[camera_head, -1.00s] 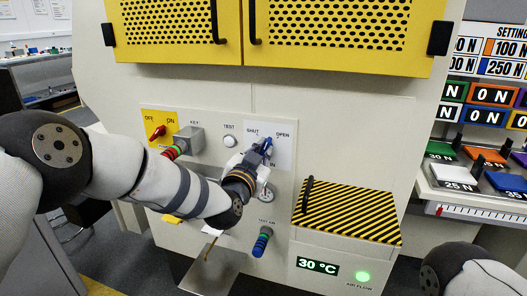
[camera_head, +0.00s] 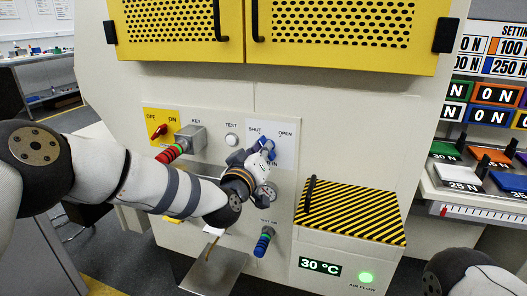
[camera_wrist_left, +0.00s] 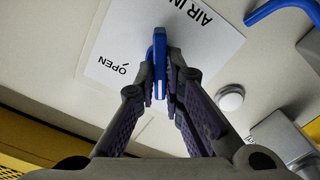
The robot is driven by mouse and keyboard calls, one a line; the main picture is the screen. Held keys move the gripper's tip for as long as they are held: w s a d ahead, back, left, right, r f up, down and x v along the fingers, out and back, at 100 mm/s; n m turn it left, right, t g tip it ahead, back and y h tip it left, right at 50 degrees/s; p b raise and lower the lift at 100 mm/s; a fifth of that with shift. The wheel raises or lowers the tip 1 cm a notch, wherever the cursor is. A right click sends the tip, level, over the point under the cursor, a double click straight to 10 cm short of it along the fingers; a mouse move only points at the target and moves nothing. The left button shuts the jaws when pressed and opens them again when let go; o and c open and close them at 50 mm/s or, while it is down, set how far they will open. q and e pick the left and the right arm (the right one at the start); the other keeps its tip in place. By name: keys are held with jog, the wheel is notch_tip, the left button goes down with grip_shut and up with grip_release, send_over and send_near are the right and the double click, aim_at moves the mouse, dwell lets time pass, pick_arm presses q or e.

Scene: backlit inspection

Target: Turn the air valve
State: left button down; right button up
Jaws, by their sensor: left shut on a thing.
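The blue air valve handle (camera_head: 268,148) is on the white SHUT/OPEN plate (camera_head: 284,137) of the machine's front panel. In the left wrist view the blue handle (camera_wrist_left: 159,62) stands between the fingertips, beside the upside-down word OPEN. My left gripper (camera_head: 258,160) reaches up to it from the lower left, and its fingers (camera_wrist_left: 160,88) are shut on the handle. The gripper partly hides the lower plate and the port below. My right gripper is out of view; only part of that arm shows at the lower right.
Below are a blue test air knob (camera_head: 263,241) and a metal tray (camera_head: 213,272). A striped lid (camera_head: 352,212) stands out at the right.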

pick_arm(q)
jog(key=shift+f+n, duration=0.1)
jog(key=shift+n, duration=1.1)
jog(key=c, duration=1.7)
grip_release()
jog(key=v, duration=1.2)
